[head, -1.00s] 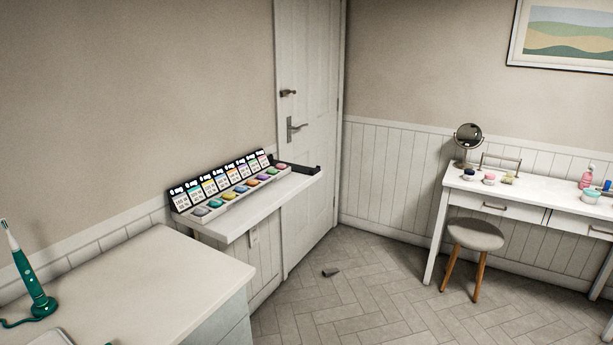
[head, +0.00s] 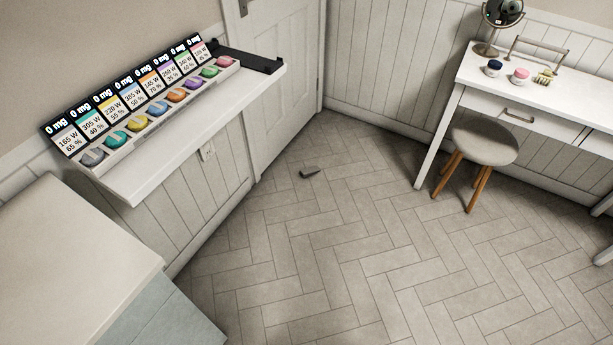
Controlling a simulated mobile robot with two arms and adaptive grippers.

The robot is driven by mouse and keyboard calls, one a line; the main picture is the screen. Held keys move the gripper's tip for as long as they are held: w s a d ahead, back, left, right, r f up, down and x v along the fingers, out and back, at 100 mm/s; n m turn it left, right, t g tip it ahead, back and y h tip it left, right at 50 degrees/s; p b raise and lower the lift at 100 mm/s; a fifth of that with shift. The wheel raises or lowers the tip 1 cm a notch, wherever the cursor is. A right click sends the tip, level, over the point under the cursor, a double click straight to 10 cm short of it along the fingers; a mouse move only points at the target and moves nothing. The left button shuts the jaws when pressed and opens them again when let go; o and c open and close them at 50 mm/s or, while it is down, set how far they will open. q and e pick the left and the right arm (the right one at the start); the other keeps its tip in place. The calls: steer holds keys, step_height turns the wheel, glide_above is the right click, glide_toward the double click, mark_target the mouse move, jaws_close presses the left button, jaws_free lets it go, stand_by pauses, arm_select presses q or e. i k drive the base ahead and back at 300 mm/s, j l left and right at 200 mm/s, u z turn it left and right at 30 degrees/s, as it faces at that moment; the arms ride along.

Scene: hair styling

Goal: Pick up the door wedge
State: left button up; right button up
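The door wedge (head: 311,173) is a small dark grey piece lying on the floor in the head view. It lies a little in front of the white door (head: 277,105), apart from the door's bottom edge. Nothing covers it. Neither of my grippers shows in this view.
A white wall shelf (head: 200,126) with a row of coloured pods juts out at left. A pale counter (head: 85,245) fills the lower left. A grey stool (head: 484,144) stands by the white vanity table (head: 537,84) at right. The herringbone floor (head: 330,265) between them is clear.

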mark_target(305, 172)
steer(key=i+z, duration=0.2)
steer(key=i, duration=1.05)
